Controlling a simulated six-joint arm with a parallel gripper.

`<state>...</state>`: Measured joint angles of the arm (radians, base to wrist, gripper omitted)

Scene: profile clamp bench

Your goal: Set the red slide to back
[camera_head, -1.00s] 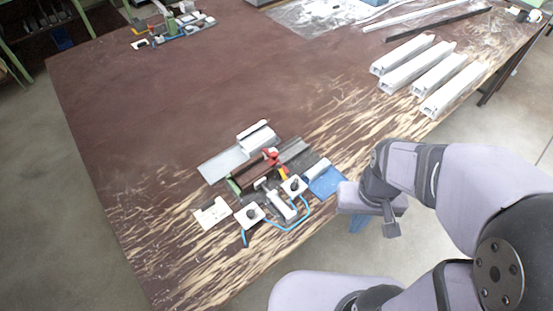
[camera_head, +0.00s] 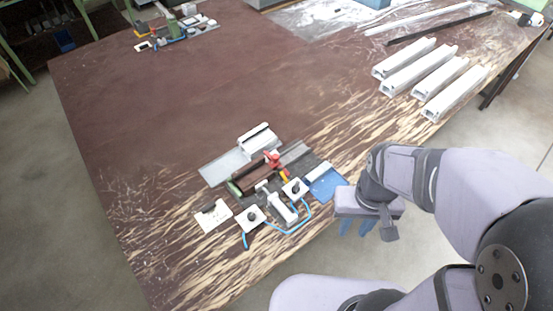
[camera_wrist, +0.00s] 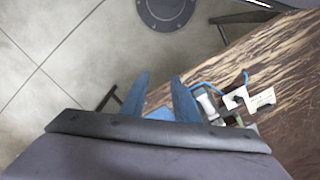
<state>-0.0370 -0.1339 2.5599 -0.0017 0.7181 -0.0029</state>
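The red slide (camera_head: 272,159) is a small red piece on the clamp fixture, near its middle beside a dark brown bar (camera_head: 250,178). Its exact setting is too small to tell. My gripper (camera_head: 355,232) is beyond the table's right edge, to the lower right of the fixture and well apart from it. Its two blue fingers are spread with nothing between them, as the wrist view (camera_wrist: 160,80) also shows. In the wrist view part of the fixture (camera_wrist: 206,105) shows right of the fingers, and the red slide cannot be made out there.
Two white plates with black knobs (camera_head: 250,217) and a blue hose (camera_head: 290,232) lie at the fixture's near side. A blue plate (camera_head: 328,186) lies at its right. White profiles (camera_head: 418,72) lie at the back right.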

